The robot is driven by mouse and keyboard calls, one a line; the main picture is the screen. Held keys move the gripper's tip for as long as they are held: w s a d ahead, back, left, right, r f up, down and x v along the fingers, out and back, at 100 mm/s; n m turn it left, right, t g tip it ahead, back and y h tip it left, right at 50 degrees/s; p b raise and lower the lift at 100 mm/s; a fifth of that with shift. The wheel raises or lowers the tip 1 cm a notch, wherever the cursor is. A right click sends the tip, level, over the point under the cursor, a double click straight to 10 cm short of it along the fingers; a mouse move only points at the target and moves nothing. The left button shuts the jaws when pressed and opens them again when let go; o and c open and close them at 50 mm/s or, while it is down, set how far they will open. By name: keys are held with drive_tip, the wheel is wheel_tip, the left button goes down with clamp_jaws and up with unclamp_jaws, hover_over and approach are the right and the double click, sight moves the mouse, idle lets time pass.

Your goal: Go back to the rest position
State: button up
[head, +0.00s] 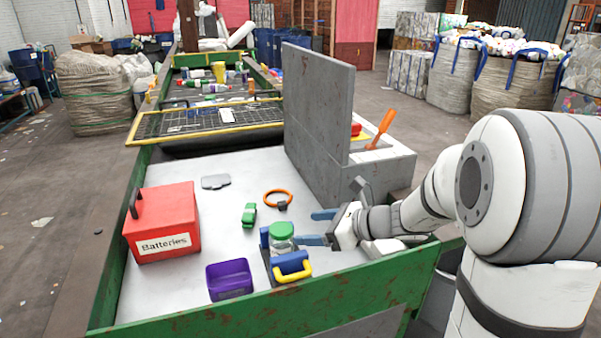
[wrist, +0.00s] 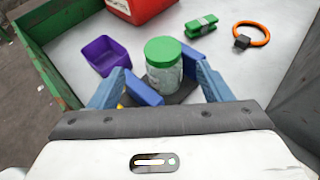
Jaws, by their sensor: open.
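My gripper (head: 314,227) is at the right of the light sorting table, its two blue fingers apart and pointing left. A clear jar with a green lid (head: 281,238) stands upright just left of the fingertips, in a holder with blue side pieces and a yellow handle (head: 292,268). In the wrist view the jar (wrist: 163,78) appears between the fingers, with a visible space on each side. I cannot tell how far it is from the fingertips. The gripper holds nothing.
A red Batteries box (head: 165,215), a purple bin (head: 229,280), a green object (head: 249,215), an orange ring (head: 278,197) and a grey flat piece (head: 216,181) lie on the table. A grey upright panel (head: 318,100) stands behind. A green wall (head: 340,305) edges the front.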

drive_tip(key=s+a+r+n+g+h+p, duration=0.1)
drive_tip(key=s+n+g+h, duration=0.15)
drive_tip(key=s+n, duration=0.5)
drive_tip(key=s+d+r+n+h+p, duration=0.1)
drive_tip(key=s+d+n+h, duration=0.3)
drive_tip(key=s+n, duration=0.3)
drive_tip(key=s+d+n+g+h+p, duration=0.1)
drive_tip(key=s+d+n+h+p, duration=0.1)
drive_tip(key=s+d+n+h, duration=0.3)
drive_tip(key=s+d+n, duration=0.1)
drive_tip(key=s+n, duration=0.1)
drive_tip(key=n, duration=0.2)
drive_tip(key=shift+r, duration=0.4)
